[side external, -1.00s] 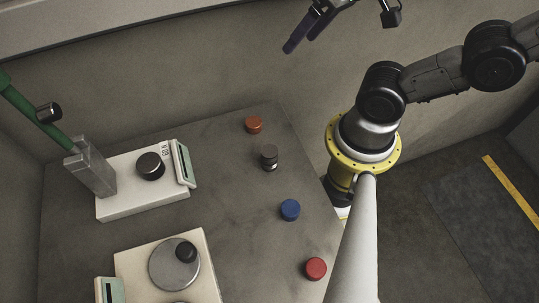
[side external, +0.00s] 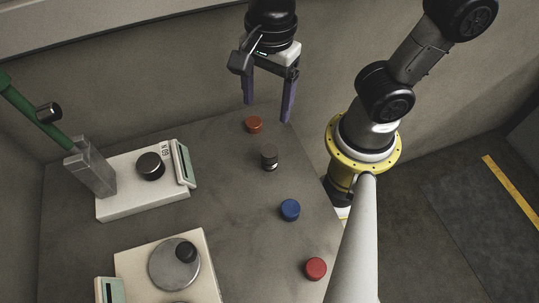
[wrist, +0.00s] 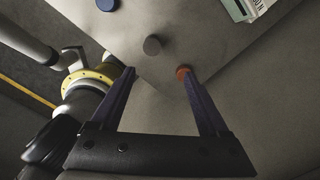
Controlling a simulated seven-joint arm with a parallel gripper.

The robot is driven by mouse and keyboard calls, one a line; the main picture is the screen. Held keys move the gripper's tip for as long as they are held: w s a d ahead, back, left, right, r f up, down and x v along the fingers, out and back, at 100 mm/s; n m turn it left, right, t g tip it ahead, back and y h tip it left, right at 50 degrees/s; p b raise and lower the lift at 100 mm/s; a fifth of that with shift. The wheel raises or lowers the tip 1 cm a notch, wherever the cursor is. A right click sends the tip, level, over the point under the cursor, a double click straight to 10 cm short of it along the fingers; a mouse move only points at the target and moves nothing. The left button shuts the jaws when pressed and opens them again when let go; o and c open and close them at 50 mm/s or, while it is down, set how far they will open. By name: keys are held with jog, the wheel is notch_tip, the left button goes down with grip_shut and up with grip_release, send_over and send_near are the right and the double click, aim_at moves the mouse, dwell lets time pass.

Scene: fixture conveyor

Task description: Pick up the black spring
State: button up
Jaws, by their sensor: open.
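The likely black spring (side external: 269,157) is a small dark upright cylinder with a lighter band near its base. It stands on the grey table between the orange-brown cap and the blue cap. In the wrist view it is a dark grey round shape (wrist: 152,45) beyond the fingertips. My gripper (side external: 268,112) has two purple fingers, open and pointing down, with nothing between them. It hangs above the far end of the table, apart from the spring. In the wrist view its fingertips (wrist: 157,72) are spread wide.
An orange-brown cap (side external: 253,124) stands near my gripper; in the wrist view it shows by one fingertip. A blue cap (side external: 290,209) and a red cap (side external: 316,268) stand nearer. Two scales, one white (side external: 125,205) and one cream (side external: 205,270), occupy the left side.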

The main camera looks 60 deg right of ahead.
aim_at(269, 151)
jog(key=shift+n, duration=0.6)
jog(key=f, duration=0.3)
jog(key=s+a+f, duration=0.1)
jog(key=f, duration=0.5)
jog(key=shift+s+a+f, duration=0.25)
jog(key=shift+a+f, duration=0.1)
jog(key=shift+w+d+f, duration=0.1)
jog(key=shift+d+f, duration=0.05)
jog(key=shift+f, duration=1.2)
jog(key=shift+w+d+f, duration=0.1)
jog(key=shift+f, duration=1.2)
jog(key=shift+c, duration=0.3)
grip_shut()
